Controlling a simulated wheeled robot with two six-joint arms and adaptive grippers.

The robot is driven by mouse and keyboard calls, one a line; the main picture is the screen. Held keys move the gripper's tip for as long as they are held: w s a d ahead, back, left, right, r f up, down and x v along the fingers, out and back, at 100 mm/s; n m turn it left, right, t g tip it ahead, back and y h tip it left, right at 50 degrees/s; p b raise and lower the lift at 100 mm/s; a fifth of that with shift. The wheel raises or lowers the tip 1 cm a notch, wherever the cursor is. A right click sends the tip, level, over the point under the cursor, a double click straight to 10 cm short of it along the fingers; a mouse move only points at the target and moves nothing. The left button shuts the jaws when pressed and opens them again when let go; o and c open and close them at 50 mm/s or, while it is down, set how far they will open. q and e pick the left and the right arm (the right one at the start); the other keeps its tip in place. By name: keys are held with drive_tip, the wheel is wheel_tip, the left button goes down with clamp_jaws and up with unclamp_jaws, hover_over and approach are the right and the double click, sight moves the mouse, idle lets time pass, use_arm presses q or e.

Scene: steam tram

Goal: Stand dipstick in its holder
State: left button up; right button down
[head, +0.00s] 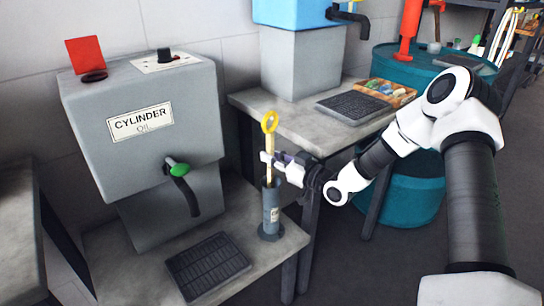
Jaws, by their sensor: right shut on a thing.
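The dipstick (270,143) is a thin yellow rod with a ring handle at the top, and it stands nearly upright. My right gripper (268,163) is shut on the rod below the ring. The holder (271,208) is a grey upright tube on a round foot, with a small label, standing on the low bench directly under the gripper. The rod's lower part meets the top of the tube in the picture. I cannot tell how far inside it is. My left gripper is out of view.
A grey cylinder oil tank (140,115) with a green-handled tap (178,169) stands left of the holder. A black drip grate (207,266) lies on the bench (252,290). A higher table (290,118) is behind, with a teal drum (400,190) at right.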

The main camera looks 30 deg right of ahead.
drive_tip(key=c, duration=1.1)
unclamp_jaws()
drive_tip(key=shift+s+d+r+p, duration=0.2)
drive_tip(key=shift+s+p, duration=0.4)
drive_tip(key=shift+p, duration=0.15)
drive_tip(key=shift+s+d+r+p, duration=0.2)
drive_tip(key=shift+s+p, duration=0.35)
drive_tip(key=shift+p, duration=0.2)
drive_tip(key=shift+r+p+v, duration=0.25)
drive_tip(key=shift+p+v, duration=0.9)
drive_tip(key=shift+p, duration=0.2)
drive_tip(key=shift+s, duration=0.15)
